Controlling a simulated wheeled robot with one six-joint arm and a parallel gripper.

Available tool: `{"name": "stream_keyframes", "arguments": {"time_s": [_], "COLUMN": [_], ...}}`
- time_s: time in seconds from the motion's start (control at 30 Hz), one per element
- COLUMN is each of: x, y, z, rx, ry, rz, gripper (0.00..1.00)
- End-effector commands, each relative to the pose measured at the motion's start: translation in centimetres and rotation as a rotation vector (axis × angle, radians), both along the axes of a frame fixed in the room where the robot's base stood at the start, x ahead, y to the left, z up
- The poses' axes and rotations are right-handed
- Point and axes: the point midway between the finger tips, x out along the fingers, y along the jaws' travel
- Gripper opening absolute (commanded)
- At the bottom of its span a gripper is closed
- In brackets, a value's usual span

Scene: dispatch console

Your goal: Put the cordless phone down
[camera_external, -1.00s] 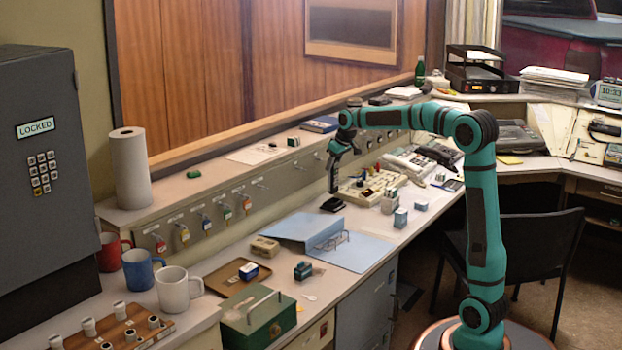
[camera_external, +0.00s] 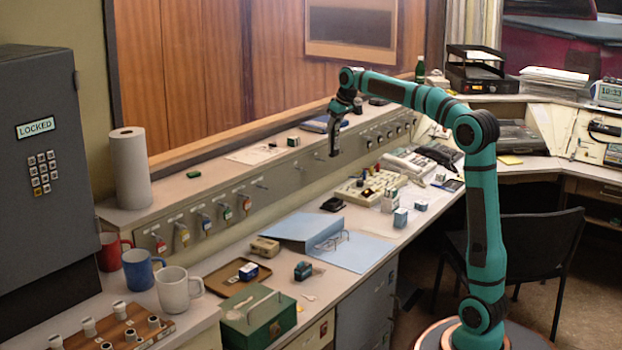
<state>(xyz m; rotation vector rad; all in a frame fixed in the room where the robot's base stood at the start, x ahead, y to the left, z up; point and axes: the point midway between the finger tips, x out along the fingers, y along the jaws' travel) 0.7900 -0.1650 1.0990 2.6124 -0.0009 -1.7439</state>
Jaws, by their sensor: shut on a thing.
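My gripper (camera_external: 338,123) is shut on the dark, narrow cordless phone (camera_external: 334,143). The phone hangs upright below it, in the air in front of the raised ledge and clear of the desk. A small black block (camera_external: 332,204), which looks like the phone's stand, sits on the desk well below the phone, left of the cream key unit. The exact hold of the fingers is too small to make out.
A cream key unit (camera_external: 370,187) and small boxes (camera_external: 400,217) stand right of the black block. A blue folder (camera_external: 310,228) with glasses lies in front. The ledge (camera_external: 215,193) with keys runs behind. A green cash box (camera_external: 258,316) stands at the front.

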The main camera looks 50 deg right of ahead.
Motion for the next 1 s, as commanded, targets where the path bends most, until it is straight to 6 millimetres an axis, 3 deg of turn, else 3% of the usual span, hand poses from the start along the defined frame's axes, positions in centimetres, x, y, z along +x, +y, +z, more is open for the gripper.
{"name": "stream_keyframes", "arguments": {"time_s": [0.1,0.3,0.47,0.67,0.77,1.0], "x": [0.1,0.1,1.5,3.3,4.4,6.6], "y": [0.0,0.0,3.2,7.9,11.2,20.9], "z": [3.2,7.3,7.1,7.3,7.4,7.7], "rx": [-0.001,0.000,0.001,0.001,0.001,0.001], "ry": [-0.002,-0.001,0.001,0.001,0.001,0.001], "rz": [0.000,-0.001,0.049,0.121,0.169,0.305], "gripper": [0.00,0.00,0.00,0.00,0.00,0.00]}}
